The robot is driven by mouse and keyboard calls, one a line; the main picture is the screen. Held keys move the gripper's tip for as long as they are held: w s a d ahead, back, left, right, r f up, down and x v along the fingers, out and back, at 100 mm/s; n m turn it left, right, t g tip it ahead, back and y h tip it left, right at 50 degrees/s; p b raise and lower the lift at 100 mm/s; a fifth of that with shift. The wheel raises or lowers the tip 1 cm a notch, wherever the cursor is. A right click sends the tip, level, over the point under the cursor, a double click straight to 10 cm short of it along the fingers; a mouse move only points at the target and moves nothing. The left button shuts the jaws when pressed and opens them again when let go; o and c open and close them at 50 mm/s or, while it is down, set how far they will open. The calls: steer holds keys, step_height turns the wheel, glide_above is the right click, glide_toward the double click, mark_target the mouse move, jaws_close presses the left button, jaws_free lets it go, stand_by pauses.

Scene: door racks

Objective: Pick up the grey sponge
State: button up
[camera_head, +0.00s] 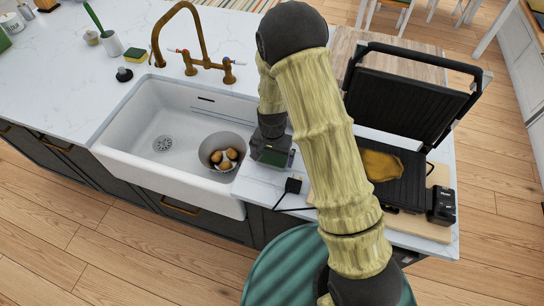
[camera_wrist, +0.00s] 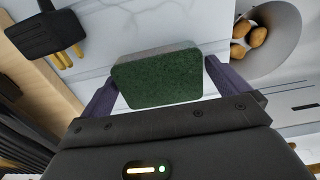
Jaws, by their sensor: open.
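The grey sponge (camera_wrist: 157,77) has a dark green scouring face turned toward the wrist camera, with a thin grey edge behind it. It stands between the two fingers of my gripper (camera_wrist: 160,80), which is open around it. In the head view, the sponge (camera_head: 273,158) shows as a dark green patch on the white counter right of the sink, just below my gripper (camera_head: 272,146). My arm hides part of this area. The wrist view does not clearly show whether either finger touches the sponge.
The sink (camera_head: 160,125) holds a grey bowl (camera_head: 211,148) of brown, egg-like items, left of my gripper. A black plug (camera_head: 293,186) with its cable lies close on the right. An open grill (camera_head: 405,185) stands further right.

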mark_target(272, 156)
stand_by(0.3)
steer(key=c, duration=0.8)
step_height(272, 156, up, 10)
steer(key=b, duration=0.2)
steer(key=shift+o, duration=0.6)
steer(key=shift+c, duration=0.2)
